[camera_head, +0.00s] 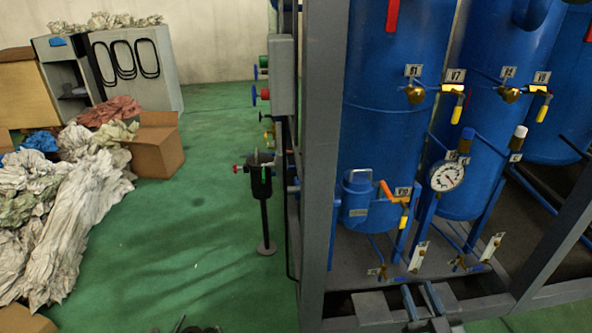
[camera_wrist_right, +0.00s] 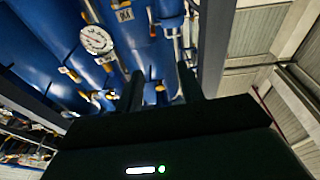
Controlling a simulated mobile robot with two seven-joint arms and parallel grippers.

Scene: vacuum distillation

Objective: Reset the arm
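My right gripper (camera_head: 422,292) is at the bottom of the head view, in front of the lower edge of the blue tank rig. Its two fingers are apart with nothing between them. In the right wrist view the dark fingers (camera_wrist_right: 162,88) also stand apart, with blue tanks and pipes beyond. My left gripper does not show clearly; small dark shapes at the bottom edge of the head view cannot be identified.
Blue tanks (camera_head: 395,130) with yellow-handled valves and a pressure gauge (camera_head: 447,177) stand inside a grey frame (camera_head: 321,150). A black stand (camera_head: 262,200) is left of it. Cardboard boxes (camera_head: 157,150) and crumpled sheets (camera_head: 70,205) lie further left. Green floor between is clear.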

